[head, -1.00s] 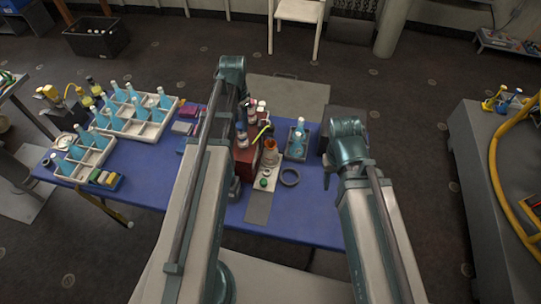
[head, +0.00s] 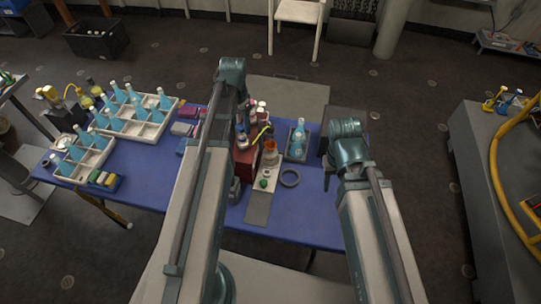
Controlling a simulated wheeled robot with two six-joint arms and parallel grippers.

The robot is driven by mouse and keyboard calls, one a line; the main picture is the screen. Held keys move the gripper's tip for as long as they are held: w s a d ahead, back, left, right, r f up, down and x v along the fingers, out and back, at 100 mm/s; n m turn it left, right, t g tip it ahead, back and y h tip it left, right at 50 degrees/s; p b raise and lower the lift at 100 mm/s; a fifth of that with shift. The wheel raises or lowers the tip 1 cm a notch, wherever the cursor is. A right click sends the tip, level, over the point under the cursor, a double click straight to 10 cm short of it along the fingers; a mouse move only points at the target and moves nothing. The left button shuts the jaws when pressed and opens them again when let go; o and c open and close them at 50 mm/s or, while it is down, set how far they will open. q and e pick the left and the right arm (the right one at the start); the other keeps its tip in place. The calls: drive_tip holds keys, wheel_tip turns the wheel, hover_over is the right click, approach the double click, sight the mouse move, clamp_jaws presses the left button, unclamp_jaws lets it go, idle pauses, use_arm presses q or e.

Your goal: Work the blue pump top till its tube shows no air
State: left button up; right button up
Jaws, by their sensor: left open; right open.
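A small pump with a blue top (head: 512,104) stands at the far end of the grey bench on the right, beside one with a yellow top (head: 494,101). They are too small and far off to tell whether their tubes hold air. My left gripper (head: 236,190) hangs over the blue table near a red box, mostly hidden by my own arm. My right gripper (head: 328,180) is open, pointing down over the right end of the table. Both grippers are empty and well apart from the pumps.
The blue table (head: 150,185) carries a divided tray (head: 140,127) with blue-liquid bottles, a red box (head: 246,162), a dark ring (head: 290,177) and a small bottle tray (head: 297,152). A yellow hose (head: 497,175) curves over the grey bench (head: 468,140). Open floor lies between table and bench.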

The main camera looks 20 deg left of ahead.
use_arm(q)
drive_tip(key=shift+r, duration=0.15)
wheel_tip(320, 180, up, 7)
drive_tip(key=p, duration=0.7)
drive_tip(key=shift+c, duration=0.2)
idle(1.3)
